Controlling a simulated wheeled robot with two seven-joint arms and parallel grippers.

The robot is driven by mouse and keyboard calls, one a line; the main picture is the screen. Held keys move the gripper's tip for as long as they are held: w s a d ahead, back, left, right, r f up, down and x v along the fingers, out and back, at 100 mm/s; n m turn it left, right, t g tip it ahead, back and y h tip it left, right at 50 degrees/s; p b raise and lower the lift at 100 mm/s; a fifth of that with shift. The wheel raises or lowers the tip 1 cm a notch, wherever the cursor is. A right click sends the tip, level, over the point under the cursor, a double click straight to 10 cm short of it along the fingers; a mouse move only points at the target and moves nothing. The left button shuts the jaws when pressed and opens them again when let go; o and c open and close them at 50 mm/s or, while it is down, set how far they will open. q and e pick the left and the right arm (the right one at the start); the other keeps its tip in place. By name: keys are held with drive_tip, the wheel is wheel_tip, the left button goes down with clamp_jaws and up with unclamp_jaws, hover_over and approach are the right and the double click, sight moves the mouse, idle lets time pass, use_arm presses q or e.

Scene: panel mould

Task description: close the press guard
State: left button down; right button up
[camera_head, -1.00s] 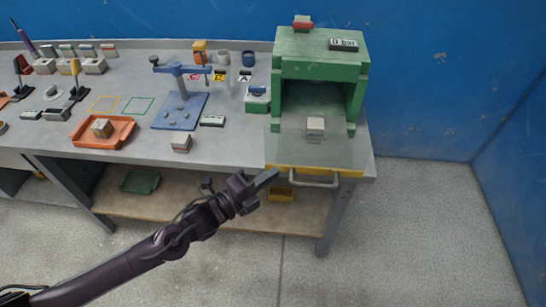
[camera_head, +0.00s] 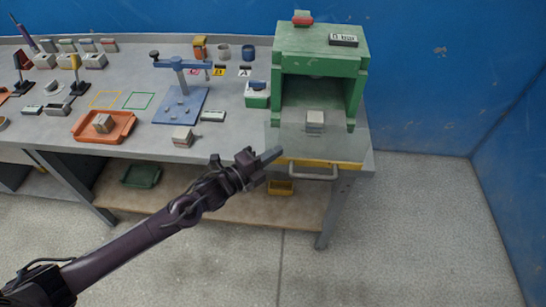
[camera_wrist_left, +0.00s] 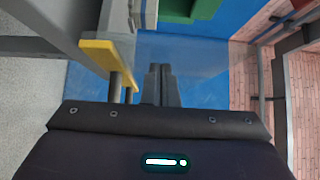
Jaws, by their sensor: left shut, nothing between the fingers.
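The press (camera_head: 318,40) is a green box with an open front at the right end of the bench. Its guard (camera_head: 345,148) is a see-through panel with a yellow front edge and a grey handle (camera_head: 313,176). It shows at the front of the press, over the bench edge. My left gripper (camera_head: 272,154) is shut and empty, at the guard's left front corner; I cannot tell whether it touches. In the left wrist view, the closed fingers (camera_wrist_left: 161,85) are beside the yellow edge (camera_wrist_left: 102,58). My right gripper is not in view.
A grey block (camera_head: 315,122) shows at the press opening. A blue stand (camera_head: 180,104), an orange tray (camera_head: 118,128) and another block (camera_head: 182,137) are on the bench to the left. A yellow bin (camera_head: 281,187) is on the lower shelf. The floor at right is clear.

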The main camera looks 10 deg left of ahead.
use_arm(q)
drive_tip(key=shift+w+a+r+b, duration=0.1)
drive_tip(key=shift+w+r+b, duration=0.05)
drive_tip(key=shift+w+b, duration=4.3)
drive_tip(key=shift+w+a+r+b, duration=0.1)
drive_tip(key=shift+w+r+b, duration=0.05)
drive_tip(key=shift+w+b, duration=4.2)
